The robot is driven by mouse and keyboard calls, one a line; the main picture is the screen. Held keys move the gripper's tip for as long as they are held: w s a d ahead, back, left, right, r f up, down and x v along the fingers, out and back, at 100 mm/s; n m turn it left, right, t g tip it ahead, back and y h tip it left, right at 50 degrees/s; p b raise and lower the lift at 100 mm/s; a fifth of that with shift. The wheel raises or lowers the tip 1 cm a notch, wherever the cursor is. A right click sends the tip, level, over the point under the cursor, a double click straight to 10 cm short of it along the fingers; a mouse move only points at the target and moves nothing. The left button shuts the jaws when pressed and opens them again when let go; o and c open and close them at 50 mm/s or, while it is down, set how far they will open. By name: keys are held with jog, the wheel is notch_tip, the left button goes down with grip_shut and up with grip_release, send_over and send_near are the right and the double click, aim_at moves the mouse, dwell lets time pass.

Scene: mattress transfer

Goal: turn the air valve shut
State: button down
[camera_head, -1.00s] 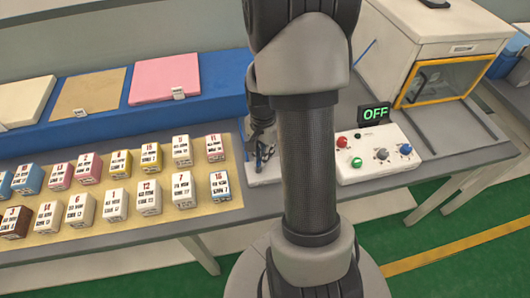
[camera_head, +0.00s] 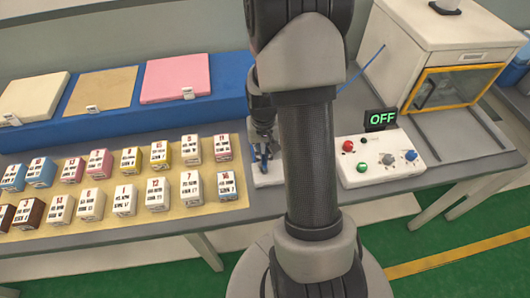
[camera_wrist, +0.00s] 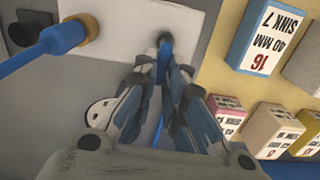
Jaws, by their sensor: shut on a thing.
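The air valve shows in the wrist view as a white plate (camera_wrist: 125,25) with a small blue handle (camera_wrist: 166,42) standing from it. A blue hose (camera_wrist: 35,50) ends in a brass fitting (camera_wrist: 77,32) at the plate's left side. My gripper (camera_wrist: 165,68) has its fingertips closed together around the blue handle. In the head view my gripper (camera_head: 262,158) points down at the white plate (camera_head: 265,178), just right of the box mat. My arm hides part of the plate there. The handle's exact angle is hard to tell.
Numbered boxes (camera_head: 158,194) stand in rows on a tan mat left of the gripper. Right of my arm is a control panel (camera_head: 380,160) with knobs and a display (camera_head: 381,119) reading OFF. A white cabinet (camera_head: 450,50) stands behind it.

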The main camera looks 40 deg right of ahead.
jog(key=shift+n, duration=0.3)
dwell(0.4)
jog(key=c, duration=1.7)
grip_release()
jog(key=shift+a, duration=0.1)
jog(key=shift+o, duration=0.2)
jog(key=shift+r, duration=0.15)
notch_tip(320, 180, up, 12)
